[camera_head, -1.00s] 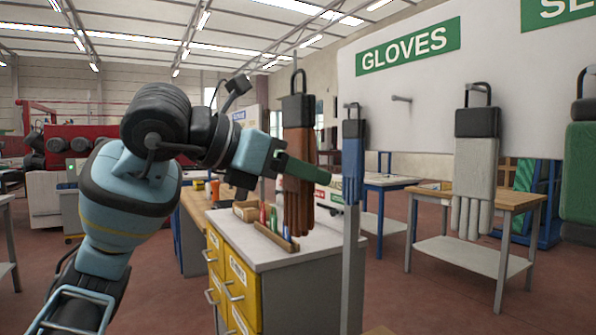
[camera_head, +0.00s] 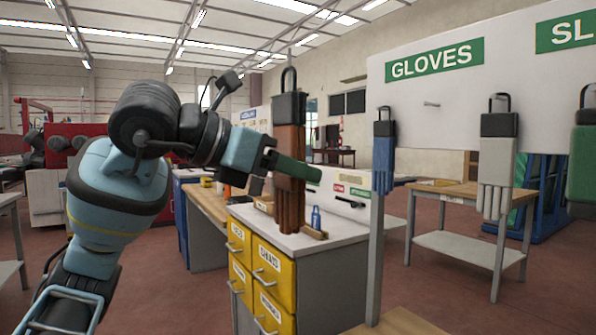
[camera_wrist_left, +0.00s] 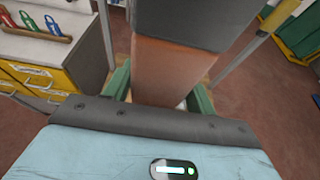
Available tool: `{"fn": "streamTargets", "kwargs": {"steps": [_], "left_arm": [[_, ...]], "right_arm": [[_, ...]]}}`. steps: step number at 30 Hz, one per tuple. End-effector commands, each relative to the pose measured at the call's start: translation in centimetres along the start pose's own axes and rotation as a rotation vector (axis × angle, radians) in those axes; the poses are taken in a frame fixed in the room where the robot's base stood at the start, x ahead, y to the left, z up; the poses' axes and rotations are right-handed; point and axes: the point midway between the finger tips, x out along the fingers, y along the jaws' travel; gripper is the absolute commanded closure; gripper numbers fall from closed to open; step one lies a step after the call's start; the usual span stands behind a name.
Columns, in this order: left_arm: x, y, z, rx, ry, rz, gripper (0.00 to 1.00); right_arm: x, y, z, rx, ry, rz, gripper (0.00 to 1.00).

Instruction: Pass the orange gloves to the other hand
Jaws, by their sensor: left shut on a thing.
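The orange gloves (camera_head: 290,150), brownish-orange with a black cuff and a wire loop on top, hang upright with the fingers down. My left gripper (camera_head: 294,168) is shut on them; one green finger shows across their front in the head view. In the left wrist view the gloves (camera_wrist_left: 172,72) stand between the two green fingers of the left gripper (camera_wrist_left: 160,92), and their lower end is hidden. My right gripper is not in view.
A white GLOVES board (camera_head: 450,95) at the right has an empty peg and holds blue (camera_head: 384,150), grey (camera_head: 497,160) and green gloves (camera_head: 585,155). A drawer cabinet (camera_head: 265,270) stands behind the held gloves. A wooden-topped table (camera_head: 480,193) is at the right.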

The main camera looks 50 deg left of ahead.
Motion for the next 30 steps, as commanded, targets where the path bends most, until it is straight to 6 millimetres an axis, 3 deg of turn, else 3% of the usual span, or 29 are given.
{"fn": "streamTargets", "kwargs": {"steps": [8,30], "left_arm": [[0.2,-0.2,-0.2,0.003,0.002,-0.005,0.67],[2.4,-4.3,-3.5,0.053,0.004,-0.145,0.67]], "right_arm": [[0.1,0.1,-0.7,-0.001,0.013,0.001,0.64],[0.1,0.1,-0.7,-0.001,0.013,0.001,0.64]]}}
